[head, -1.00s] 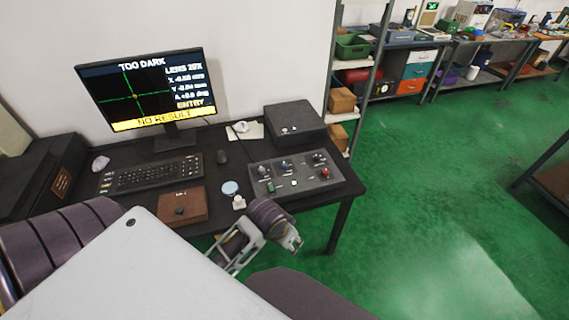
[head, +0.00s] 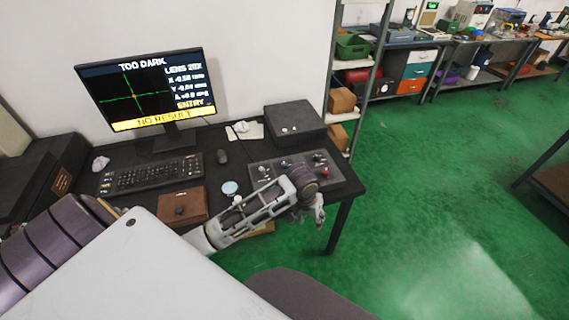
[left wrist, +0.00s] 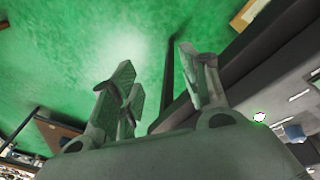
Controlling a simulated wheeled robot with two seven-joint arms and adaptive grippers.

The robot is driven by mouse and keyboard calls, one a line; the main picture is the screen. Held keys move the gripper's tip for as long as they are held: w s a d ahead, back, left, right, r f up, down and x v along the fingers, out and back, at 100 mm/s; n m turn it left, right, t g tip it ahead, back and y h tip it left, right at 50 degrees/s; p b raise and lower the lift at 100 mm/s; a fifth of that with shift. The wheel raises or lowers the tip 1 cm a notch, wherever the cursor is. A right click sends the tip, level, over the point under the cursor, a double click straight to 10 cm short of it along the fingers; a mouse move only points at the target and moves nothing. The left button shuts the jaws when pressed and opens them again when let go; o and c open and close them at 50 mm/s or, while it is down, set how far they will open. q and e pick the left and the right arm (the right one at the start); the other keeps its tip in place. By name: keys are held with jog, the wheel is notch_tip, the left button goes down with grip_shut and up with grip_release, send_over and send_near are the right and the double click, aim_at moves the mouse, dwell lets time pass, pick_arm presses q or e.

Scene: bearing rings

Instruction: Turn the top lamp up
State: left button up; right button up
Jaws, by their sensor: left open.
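The grey control panel (head: 343,182) lies on the right of the desk, with several small knobs and buttons. A blue-topped knob (head: 285,164) and a red one (head: 324,171) show; their labels are too small to read. I cannot tell which control is the top lamp's. My left gripper (head: 319,213) is open and empty by the panel's front right edge, apart from the knobs. My arm hides the panel's front part. In the left wrist view the open fingers (left wrist: 160,88) point over the green floor, with a lit button (left wrist: 259,117) at the right. My right gripper is out of view.
The monitor (head: 145,88) reads TOO DARK and NO RESULT. A keyboard (head: 150,174), a brown box (head: 181,206) and a round pale-blue disc (head: 230,188) lie left of the panel. A black box (head: 295,120) stands behind it.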

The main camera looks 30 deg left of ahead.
pick_arm(q)
jog(key=w+a+r+n, duration=0.1)
jog(key=w+a+n, duration=0.1)
jog(key=w+a, duration=0.3)
notch_tip(320, 180, up, 12)
jog(key=n+g+y, duration=0.1)
jog(key=n, duration=0.8)
send_over(285, 164)
jog(key=shift+s+a+r, duration=0.1)
jog(key=shift+s+a, duration=0.1)
jog(key=shift+s, duration=0.05)
jog(key=shift+w+d+f, duration=0.1)
jog(key=shift+f, duration=3.35)
jog(key=shift+w+d+f, duration=0.1)
jog(key=shift+f, duration=3.35)
jog(key=shift+c, duration=0.5)
grip_shut()
